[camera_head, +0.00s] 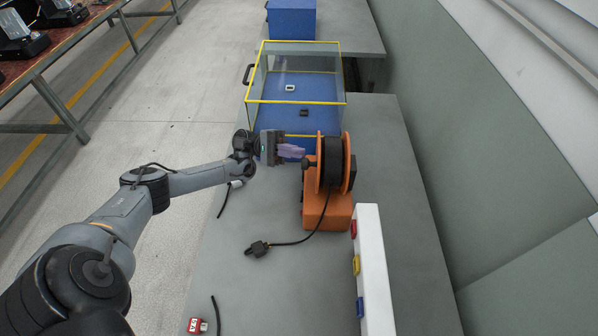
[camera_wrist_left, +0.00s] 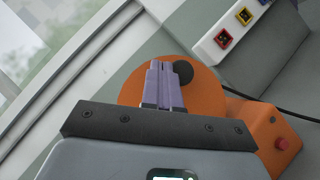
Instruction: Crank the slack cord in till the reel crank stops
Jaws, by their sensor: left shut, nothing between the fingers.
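An orange cord reel (camera_head: 328,180) stands on the grey bench, with black cord wound on its drum between orange discs. A black cord runs from it to a plug (camera_head: 257,249) lying on the bench. My left gripper (camera_head: 302,150) is shut and empty at the left face of the reel. In the left wrist view its lilac fingers (camera_wrist_left: 164,68) are together in front of the orange disc (camera_wrist_left: 135,88). The dark crank knob (camera_wrist_left: 183,72) is just right of the fingertips; I cannot tell whether they touch it. My right gripper is not in view.
A clear-walled box with yellow edges (camera_head: 296,102) stands behind the reel. A white strip (camera_head: 371,275) with red, yellow and blue sockets lies in front on the right. A red tagged item (camera_head: 197,325) lies near the front left. Bare bench lies left of the plug.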

